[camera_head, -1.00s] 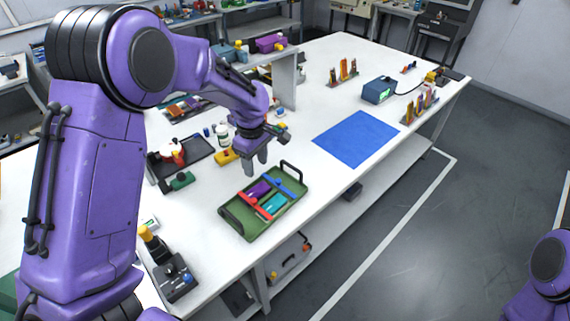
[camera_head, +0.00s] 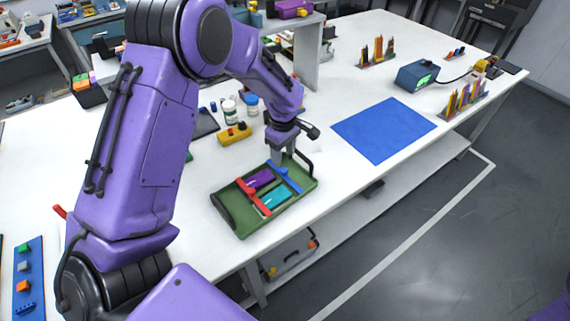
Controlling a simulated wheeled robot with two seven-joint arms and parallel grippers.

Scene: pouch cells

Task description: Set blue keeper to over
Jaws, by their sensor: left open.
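The green tray (camera_head: 243,231) with black end handles sits near the table's front edge. The blue keeper (camera_head: 289,181) is a bar lying along the tray's right part. The red keeper (camera_head: 254,199) is a similar bar on the left. Between them are a purple pouch cell (camera_head: 261,180) and a teal pouch cell (camera_head: 276,197). My left gripper (camera_head: 282,158) is open and points down at the far end of the blue keeper. I cannot tell whether it touches the bar, and its fingers partly hide that end. My right gripper is out of view.
A blue mat (camera_head: 384,130) lies to the right. A blue device (camera_head: 417,76) and racks of coloured pieces (camera_head: 463,100) stand farther right. The white table between tray and mat is clear.

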